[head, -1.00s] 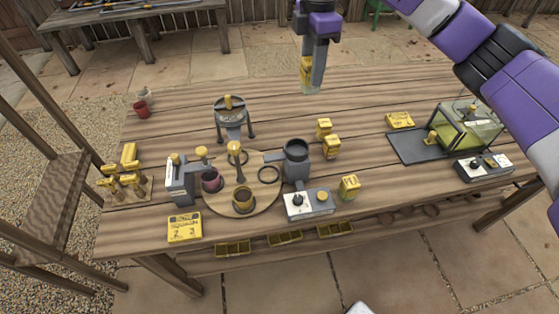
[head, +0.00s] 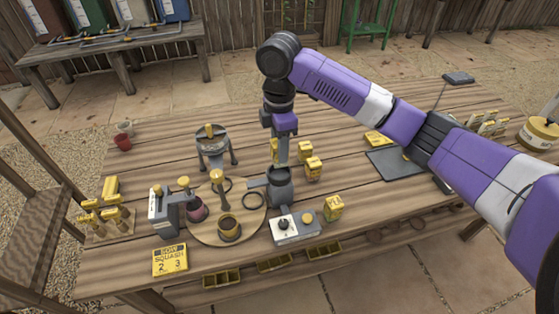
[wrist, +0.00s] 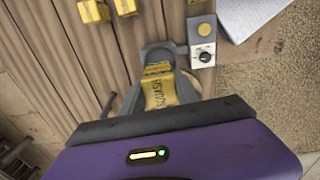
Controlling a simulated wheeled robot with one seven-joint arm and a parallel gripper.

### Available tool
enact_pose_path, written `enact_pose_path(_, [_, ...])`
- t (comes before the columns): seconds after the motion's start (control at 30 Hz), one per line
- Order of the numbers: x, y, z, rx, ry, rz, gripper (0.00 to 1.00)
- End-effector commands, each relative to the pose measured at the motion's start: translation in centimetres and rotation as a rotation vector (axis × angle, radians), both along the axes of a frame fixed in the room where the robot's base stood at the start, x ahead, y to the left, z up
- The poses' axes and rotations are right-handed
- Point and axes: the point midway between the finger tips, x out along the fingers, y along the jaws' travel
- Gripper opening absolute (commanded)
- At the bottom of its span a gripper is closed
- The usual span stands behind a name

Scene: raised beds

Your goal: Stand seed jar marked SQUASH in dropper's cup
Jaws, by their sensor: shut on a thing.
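My gripper (head: 281,154) is shut on a yellow-topped seed jar (head: 274,150). In the wrist view the held jar (wrist: 160,92) shows a yellow label reading SQUASH. The dropper's dark grey cup (head: 279,187) stands at the right edge of the round wooden plate. The jar is above or just behind this cup; the gap between them is hard to judge. In the wrist view the grey cup (wrist: 157,53) shows just beyond the jar, partly hidden by it.
Two yellow-topped jars (head: 313,168) stand right of the gripper, another jar (head: 334,207) nearer the front. A control box (head: 297,228) with a knob sits before the cup. A yellow sign (head: 170,260) reads SOW SQUASH 2 3.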

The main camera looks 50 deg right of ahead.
Motion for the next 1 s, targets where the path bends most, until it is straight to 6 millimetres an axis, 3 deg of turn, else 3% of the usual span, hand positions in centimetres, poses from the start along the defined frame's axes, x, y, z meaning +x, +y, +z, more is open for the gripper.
enact_pose_path(0.27, [0.0, 0.0, -2.0, 0.001, -0.001, -0.001, 0.00])
enact_pose_path(0.53, [0.0, 0.0, -5.4, 0.001, 0.001, -0.001, 0.00])
enact_pose_path(0.9, [0.0, 0.0, -6.0, 0.001, -0.001, 0.000, 0.00])
enact_pose_path(0.93, [0.0, 0.0, -6.0, 0.001, -0.001, 0.000, 0.39])
enact_pose_path(1.0, [0.0, 0.0, -5.9, 0.001, -0.001, 0.000, 0.53])
